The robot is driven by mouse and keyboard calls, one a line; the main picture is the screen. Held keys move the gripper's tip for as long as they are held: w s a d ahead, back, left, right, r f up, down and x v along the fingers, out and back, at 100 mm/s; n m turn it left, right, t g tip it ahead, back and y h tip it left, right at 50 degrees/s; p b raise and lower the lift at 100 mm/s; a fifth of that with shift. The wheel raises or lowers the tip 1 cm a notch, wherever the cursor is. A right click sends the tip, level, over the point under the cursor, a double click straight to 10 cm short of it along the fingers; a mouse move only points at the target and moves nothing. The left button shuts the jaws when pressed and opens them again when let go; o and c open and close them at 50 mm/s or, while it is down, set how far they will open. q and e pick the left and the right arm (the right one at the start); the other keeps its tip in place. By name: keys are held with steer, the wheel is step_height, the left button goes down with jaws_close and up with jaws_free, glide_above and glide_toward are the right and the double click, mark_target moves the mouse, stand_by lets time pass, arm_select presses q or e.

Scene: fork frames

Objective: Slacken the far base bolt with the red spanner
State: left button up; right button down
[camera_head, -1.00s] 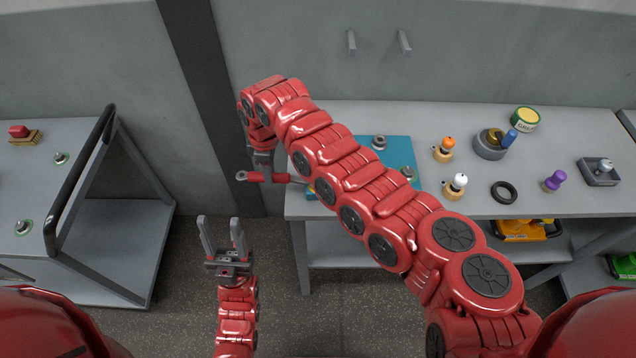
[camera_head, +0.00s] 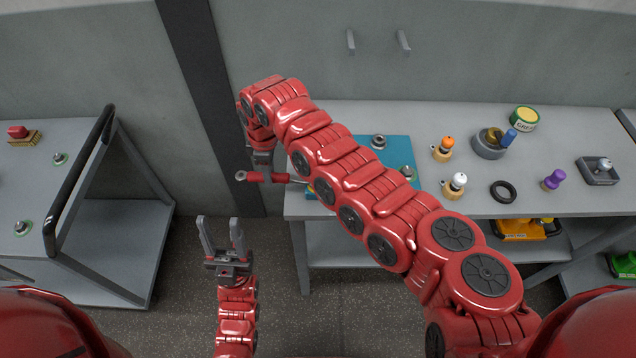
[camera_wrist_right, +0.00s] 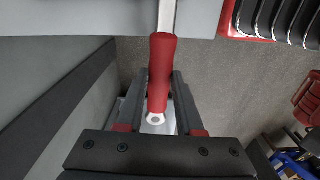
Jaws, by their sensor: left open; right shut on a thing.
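The red spanner (camera_head: 264,177) has a red handle with a ring end at the left. It lies roughly level across the table's left edge, and its working end is hidden behind my right arm. My right gripper (camera_head: 262,166) is shut on the handle; the right wrist view shows the handle (camera_wrist_right: 160,65) between the two fingers. Two grey bolt-like pieces, one further back (camera_head: 379,141) and one nearer (camera_head: 408,172), stand on a blue plate (camera_head: 397,150). I cannot tell whether the spanner touches either. My left gripper (camera_head: 219,222) is open and empty, left of the table.
The grey table (camera_head: 340,117) carries orange-, white- and purple-topped pieces, a round grey holder, a black ring (camera_head: 503,191) and a tin (camera_head: 525,119). A cart (camera_head: 80,140) at left holds a brush and two bolts on green rings. Floor between cart and table is clear.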

stand_by(0.5)
steer(key=shift+s+n, duration=0.7)
steer(key=shift+s, duration=0.05)
steer(key=c, duration=1.2)
jaws_free()
jaws_close()
steer(key=shift+o, duration=0.2)
jaws_free()
jaws_close()
